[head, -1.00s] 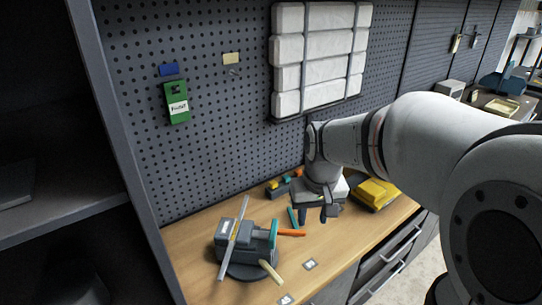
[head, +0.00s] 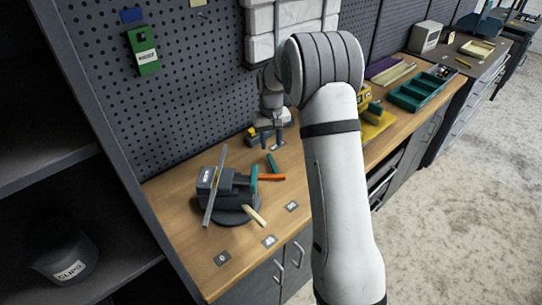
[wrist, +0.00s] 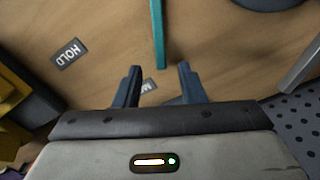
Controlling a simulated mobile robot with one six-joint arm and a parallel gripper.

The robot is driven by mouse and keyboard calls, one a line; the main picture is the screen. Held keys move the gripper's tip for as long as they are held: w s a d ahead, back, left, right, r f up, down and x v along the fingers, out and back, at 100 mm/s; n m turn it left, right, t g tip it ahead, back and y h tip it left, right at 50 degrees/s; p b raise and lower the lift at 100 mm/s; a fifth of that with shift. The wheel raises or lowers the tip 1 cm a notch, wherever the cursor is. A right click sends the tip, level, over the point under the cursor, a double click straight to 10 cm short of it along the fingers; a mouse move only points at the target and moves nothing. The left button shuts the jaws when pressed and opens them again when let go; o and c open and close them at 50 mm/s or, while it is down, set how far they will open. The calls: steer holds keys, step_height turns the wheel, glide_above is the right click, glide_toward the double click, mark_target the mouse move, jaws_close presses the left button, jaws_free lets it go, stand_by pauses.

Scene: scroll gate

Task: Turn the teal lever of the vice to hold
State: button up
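The grey vice (head: 228,188) stands on a round dark base on the wooden bench, with a long grey bar across it. A teal lever (head: 272,163) sticks out behind an orange handle (head: 270,177). In the wrist view the teal lever (wrist: 158,35) comes down from the top edge, its end above the gap between my fingers. My gripper (head: 272,141) is just beyond the lever in the head view. In the wrist view my gripper (wrist: 160,72) is open and empty. A HOLD label (wrist: 68,54) lies to the left, and another label is partly hidden between the fingers.
The pegboard (head: 170,110) rises close behind. Yellow items (head: 374,122) and a teal tray (head: 418,90) lie to the right.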

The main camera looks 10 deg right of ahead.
mark_target(271, 159)
step_height(271, 159, down, 7)
steer(key=shift+f+p, duration=0.1)
steer(key=shift+p, duration=0.65)
steer(key=shift+c, duration=0.2)
jaws_close()
